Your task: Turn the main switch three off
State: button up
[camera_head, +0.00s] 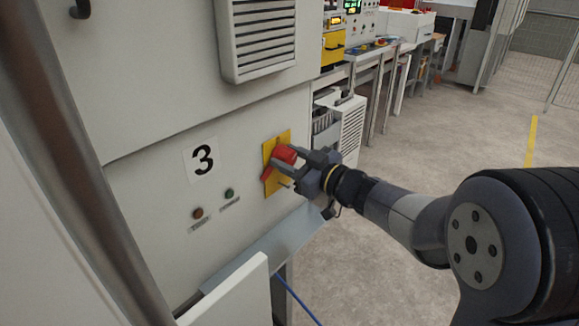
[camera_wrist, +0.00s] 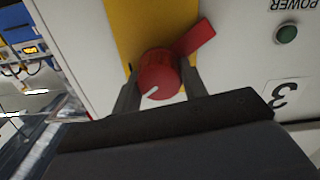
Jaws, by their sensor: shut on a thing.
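The main switch is a red rotary knob on a yellow plate (camera_head: 278,184), beside a label reading 3 (camera_head: 203,159) on a pale cabinet panel. The red knob (camera_head: 285,154) sits between the fingers of my gripper (camera_head: 281,169). In the wrist view, the fingers of my gripper (camera_wrist: 160,92) are shut on both sides of the round red knob (camera_wrist: 157,76). A red tab (camera_wrist: 196,37) sticks out from the knob, and a white mark shows on its face. The yellow plate (camera_wrist: 140,25) is behind it. The knob's lower part is partly hidden by my gripper.
A brown button (camera_head: 198,213) and a green button (camera_head: 229,194) are on the panel left of the switch. A vented box (camera_head: 258,38) is above. A ledge (camera_head: 245,255) juts out below. Open floor (camera_head: 430,130) lies to the right.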

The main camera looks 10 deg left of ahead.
jog(key=n+b, duration=0.1)
jog(key=n, duration=0.1)
jog(key=n+b, duration=0.3)
jog(key=shift+f+n, duration=0.25)
jog(key=shift+n, duration=0.05)
jog(key=n+b, duration=0.3)
jog(key=n, duration=0.1)
jog(key=shift+s+r+n, duration=0.1)
jog(key=shift+n, duration=0.6)
jog(key=o, duration=1)
jog(key=shift+r, duration=0.1)
jog(key=b+v, duration=0.1)
jog(key=v, duration=0.9)
jog(key=shift+s+d, duration=0.2)
jog(key=shift+d, duration=0.15)
jog(key=shift+a, duration=0.1)
